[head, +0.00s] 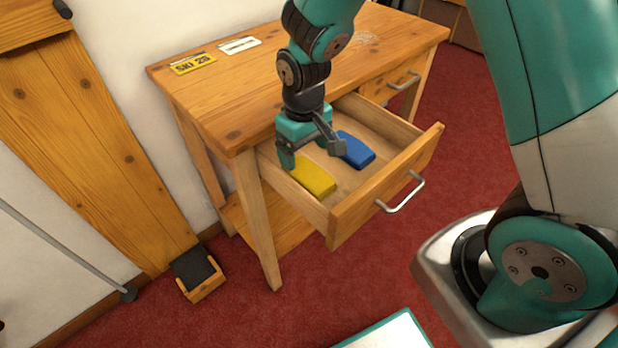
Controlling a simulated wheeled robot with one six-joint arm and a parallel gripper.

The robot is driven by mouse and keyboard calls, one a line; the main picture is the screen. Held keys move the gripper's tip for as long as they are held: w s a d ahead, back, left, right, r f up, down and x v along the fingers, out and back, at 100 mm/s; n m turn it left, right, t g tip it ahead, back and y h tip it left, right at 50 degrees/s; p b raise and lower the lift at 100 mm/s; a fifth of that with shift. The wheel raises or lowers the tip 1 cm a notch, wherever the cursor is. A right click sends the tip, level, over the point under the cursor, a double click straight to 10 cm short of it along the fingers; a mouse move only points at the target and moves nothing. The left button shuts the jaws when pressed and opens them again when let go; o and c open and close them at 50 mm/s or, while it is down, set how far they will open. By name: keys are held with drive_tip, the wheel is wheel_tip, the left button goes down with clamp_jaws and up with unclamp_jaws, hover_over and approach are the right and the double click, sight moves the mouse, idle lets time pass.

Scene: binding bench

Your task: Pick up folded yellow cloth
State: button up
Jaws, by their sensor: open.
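The folded yellow cloth (314,178) lies flat on the floor of the open drawer (345,226), near its left side. A folded blue cloth (356,150) lies in the same drawer to the right of it. My gripper (312,160) is open and points down into the drawer, over the yellow cloth's back end. Its left finger hides a little of the cloth's back left corner. Its right finger is by the blue cloth's left end. I cannot tell whether the fingers touch either cloth.
The wooden bench (215,105) carries a yellow plate (193,64) and a white plate (239,45) on its top. The drawer's walls and metal handle (402,196) stand around the cloths.

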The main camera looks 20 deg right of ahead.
sight(306, 170)
wheel_tip(306, 170, down, 7)
drive_tip(key=shift+w+d+r, duration=0.1)
drive_tip(key=shift+d+r, duration=0.05)
idle(0.4)
drive_tip(key=c, duration=0.7)
